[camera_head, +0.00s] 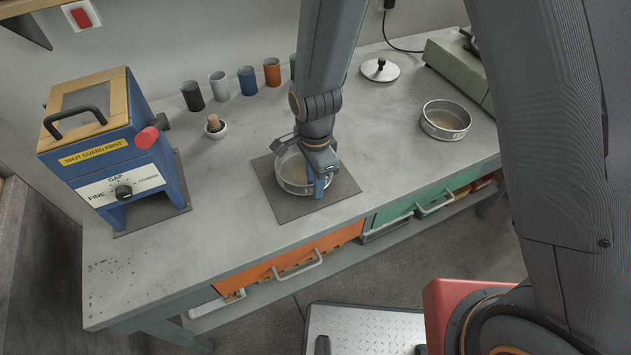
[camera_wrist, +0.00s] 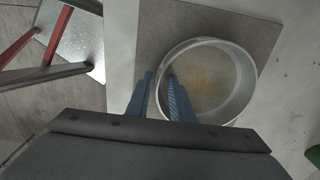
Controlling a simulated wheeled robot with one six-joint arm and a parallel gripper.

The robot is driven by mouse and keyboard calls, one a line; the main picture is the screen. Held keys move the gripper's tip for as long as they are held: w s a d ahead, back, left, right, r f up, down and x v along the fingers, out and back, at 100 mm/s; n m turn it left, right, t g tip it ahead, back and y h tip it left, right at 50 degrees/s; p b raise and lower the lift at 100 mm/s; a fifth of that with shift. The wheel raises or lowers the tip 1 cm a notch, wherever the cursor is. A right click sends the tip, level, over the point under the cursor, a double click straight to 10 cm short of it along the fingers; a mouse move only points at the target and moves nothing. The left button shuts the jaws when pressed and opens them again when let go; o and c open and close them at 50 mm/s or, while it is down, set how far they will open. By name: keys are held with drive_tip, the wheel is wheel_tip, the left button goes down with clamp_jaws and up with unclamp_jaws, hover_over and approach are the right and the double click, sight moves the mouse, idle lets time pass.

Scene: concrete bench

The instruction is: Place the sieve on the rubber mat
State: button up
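The sieve (camera_head: 291,183), a round pale metal ring with a brownish mesh floor, sits flat on the dark grey rubber mat (camera_head: 273,203). It is within the mat's edges, partly hidden by my gripper. In the wrist view the sieve (camera_wrist: 238,88) shows nearly whole, with the mat (camera_wrist: 160,25) beneath it. My gripper (camera_head: 320,188) is low at the sieve's near right rim. Its two blue fingers (camera_wrist: 161,76) stand either side of the sieve wall, with a visible gap between them. Contact with the wall is hard to make out.
A similar round sieve (camera_head: 445,121) stands at the right, near a green box (camera_head: 455,65). A blue mill (camera_head: 110,150) stands at the left. The bench's front left is clear.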

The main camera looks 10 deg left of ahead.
wheel_tip(320, 180, up, 12)
drive_tip(key=b, duration=0.3)
drive_tip(key=s+d+r+n, duration=0.1)
drive_tip(key=d+n, duration=0.4)
drive_tip(key=d, duration=0.7)
drive_tip(key=s+d+r+n+t, duration=0.1)
drive_tip(key=d+n, duration=0.5)
drive_tip(key=d, duration=0.6)
drive_tip(key=shift+s+d+r+n+t, duration=0.35)
drive_tip(key=shift+s+r, duration=0.15)
drive_tip(key=shift+s, duration=0.2)
drive_tip(key=shift+f, duration=0.1)
drive_tip(key=shift+a+f, duration=0.1)
drive_tip(key=shift+f, duration=0.2)
